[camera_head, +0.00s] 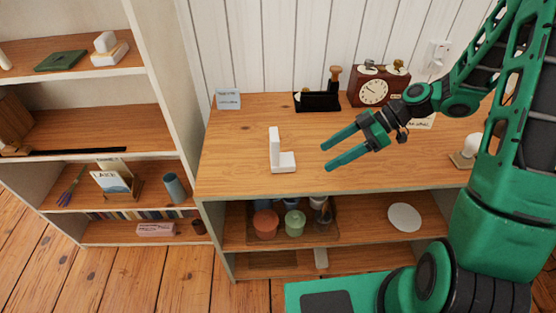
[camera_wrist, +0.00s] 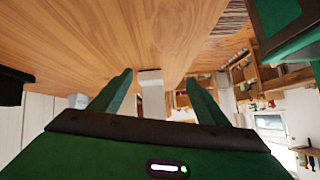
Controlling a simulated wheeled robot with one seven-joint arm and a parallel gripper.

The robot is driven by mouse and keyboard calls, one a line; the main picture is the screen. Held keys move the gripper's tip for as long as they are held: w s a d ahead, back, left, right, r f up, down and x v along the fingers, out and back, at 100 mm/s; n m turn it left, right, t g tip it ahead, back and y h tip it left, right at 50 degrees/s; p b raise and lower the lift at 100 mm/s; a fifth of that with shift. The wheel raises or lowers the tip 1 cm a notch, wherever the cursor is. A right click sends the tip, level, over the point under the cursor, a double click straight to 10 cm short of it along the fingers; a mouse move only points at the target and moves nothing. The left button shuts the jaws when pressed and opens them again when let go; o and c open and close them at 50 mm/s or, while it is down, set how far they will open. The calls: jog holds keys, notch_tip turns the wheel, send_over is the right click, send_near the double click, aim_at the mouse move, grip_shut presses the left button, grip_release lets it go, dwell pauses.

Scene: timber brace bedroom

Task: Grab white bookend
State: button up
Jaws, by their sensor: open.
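The white bookend (camera_head: 282,157) stands upright on the wooden top of the low shelf unit (camera_head: 225,150), in the head view. It is L-shaped, with a tall upright on the left and a short foot to the right. My gripper (camera_head: 324,152) is open and empty, to the right of the bookend and apart from it, fingers pointing left. In the wrist view the bookend (camera_wrist: 150,82) shows between the two open fingers (camera_wrist: 160,78), beyond their tips; its lower part there is hard to make out.
A small blue card (camera_head: 228,100) is at the back left. A white object with a wooden base (camera_head: 467,153) is at right. Another white bookend-like block (camera_head: 106,46) sits on the left bookcase. Wood around the bookend is clear.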

aim_at(284, 158)
jog(key=w+a+n+y, duration=0.2)
jog(key=a+y, duration=0.1)
jog(key=shift+w+a+n+t, duration=0.15)
jog(key=shift+a+n+t, duration=0.15)
jog(key=shift+a, duration=0.3)
jog(key=x, duration=1)
jog(key=shift+a+f, duration=0.1)
jog(key=shift+a, duration=0.05)
grip_shut()
